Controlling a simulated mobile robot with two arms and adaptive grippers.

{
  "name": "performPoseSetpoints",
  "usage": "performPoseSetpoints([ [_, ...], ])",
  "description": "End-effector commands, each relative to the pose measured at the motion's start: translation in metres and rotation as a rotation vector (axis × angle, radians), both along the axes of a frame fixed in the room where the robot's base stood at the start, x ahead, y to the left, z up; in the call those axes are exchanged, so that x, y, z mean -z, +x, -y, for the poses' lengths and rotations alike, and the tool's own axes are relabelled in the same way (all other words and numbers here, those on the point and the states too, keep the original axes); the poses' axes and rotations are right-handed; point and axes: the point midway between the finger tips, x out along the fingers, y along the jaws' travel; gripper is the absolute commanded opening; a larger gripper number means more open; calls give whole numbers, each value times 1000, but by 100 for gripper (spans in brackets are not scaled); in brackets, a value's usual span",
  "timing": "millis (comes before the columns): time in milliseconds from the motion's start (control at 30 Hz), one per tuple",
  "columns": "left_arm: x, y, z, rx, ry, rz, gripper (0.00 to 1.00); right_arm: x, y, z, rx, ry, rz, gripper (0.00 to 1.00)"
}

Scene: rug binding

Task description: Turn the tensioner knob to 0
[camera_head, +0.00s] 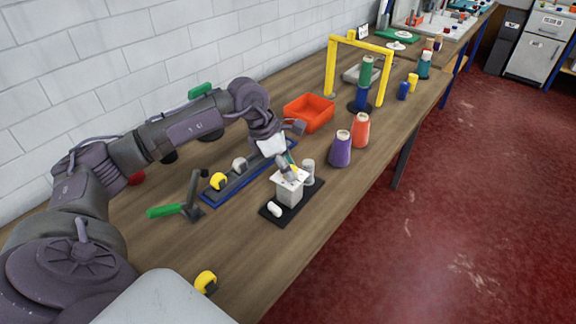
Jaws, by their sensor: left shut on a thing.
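A pale grey box (290,194) stands on a black base plate (285,214) near the front of the wooden bench; it looks like the tensioner. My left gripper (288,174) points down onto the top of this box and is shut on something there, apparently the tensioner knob. The fingers hide the knob, and its setting cannot be read. A white top plate with small dark marks shows around the fingertips. A grey cylinder (308,171) stands on the base behind the box, and a small white roller (274,209) sits in front. My right gripper is not in view.
A blue-edged rail with a yellow and a white knob (239,163) lies behind the tensioner. A green-handled lever (165,211) is to the left. Purple (341,150) and orange (361,131) cones, an orange bin (309,113) and a yellow frame (331,68) stand farther back.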

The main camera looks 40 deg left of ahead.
Motion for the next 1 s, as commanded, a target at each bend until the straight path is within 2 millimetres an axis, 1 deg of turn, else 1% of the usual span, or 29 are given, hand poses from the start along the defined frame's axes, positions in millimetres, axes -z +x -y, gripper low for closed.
performPoseSetpoints([
  [167, 3, 0, 0, -56, 2, 1, 1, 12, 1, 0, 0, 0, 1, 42],
  [400, 0, 0, 0, -66, 1, 0, 1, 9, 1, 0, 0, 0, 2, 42],
  [433, 0, 0, 0, -66, 1, 0, 39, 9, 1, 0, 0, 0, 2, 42],
  [567, 0, 0, 0, -66, 1, -1, 61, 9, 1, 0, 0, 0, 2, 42],
  [867, -1, 0, 0, -65, 0, 0, 61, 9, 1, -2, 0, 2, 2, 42],
  [1000, -12, -2, -4, -67, 1, 4, 61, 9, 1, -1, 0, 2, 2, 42],
])
